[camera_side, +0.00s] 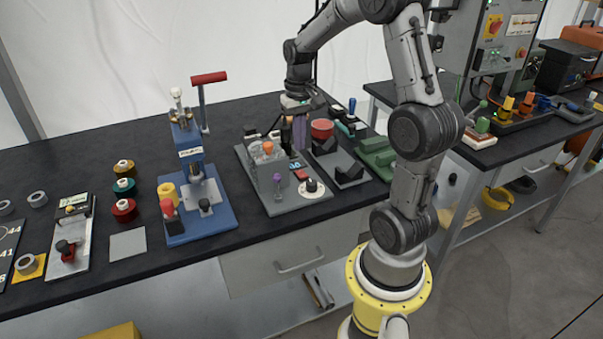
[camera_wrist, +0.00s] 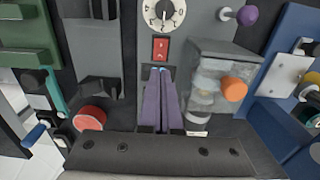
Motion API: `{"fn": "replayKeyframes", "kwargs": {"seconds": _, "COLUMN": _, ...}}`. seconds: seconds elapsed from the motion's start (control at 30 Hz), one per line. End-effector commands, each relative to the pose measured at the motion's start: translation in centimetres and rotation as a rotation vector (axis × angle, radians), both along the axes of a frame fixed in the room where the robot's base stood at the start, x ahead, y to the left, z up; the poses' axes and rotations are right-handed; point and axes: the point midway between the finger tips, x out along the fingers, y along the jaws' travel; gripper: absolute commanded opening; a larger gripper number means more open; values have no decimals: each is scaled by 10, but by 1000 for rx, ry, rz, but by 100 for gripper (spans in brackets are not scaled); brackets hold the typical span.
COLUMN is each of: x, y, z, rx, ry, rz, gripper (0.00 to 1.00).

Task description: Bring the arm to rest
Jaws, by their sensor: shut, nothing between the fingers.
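My gripper (camera_wrist: 159,73) shows in the wrist view as two long purple fingers side by side, shut with nothing between them. In the side view my gripper (camera_side: 299,142) points down over the grey control panel (camera_side: 287,204) on the bench. In the wrist view the fingertips are in line with a red rocker switch (camera_wrist: 160,49) and a white dial (camera_wrist: 164,14) beyond it. I cannot tell whether the tips touch the panel. My arm is raised and bent, reaching from its yellow base to the bench.
A blue press (camera_side: 197,214) with a red handle stands left of the panel. A clear box with an orange knob (camera_wrist: 234,89) is close to the fingers. A red round button (camera_side: 322,128) and green blocks (camera_side: 377,155) stand right. Spools (camera_side: 124,188) lie left. Air above the bench is open.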

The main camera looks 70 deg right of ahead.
Motion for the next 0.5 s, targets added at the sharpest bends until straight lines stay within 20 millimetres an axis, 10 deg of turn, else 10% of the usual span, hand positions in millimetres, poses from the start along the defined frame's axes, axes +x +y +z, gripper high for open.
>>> {"fn": "replayKeyframes", "kwargs": {"seconds": 0.3, "x": 5, "y": 6, "z": 2, "rx": -4, "ry": -6, "rz": 22, "gripper": 0}}
{"fn": "replayKeyframes", "kwargs": {"seconds": 0.5, "x": 24, "y": 59, "z": 55, "rx": -81, "ry": -120, "rz": 179, "gripper": 0}}
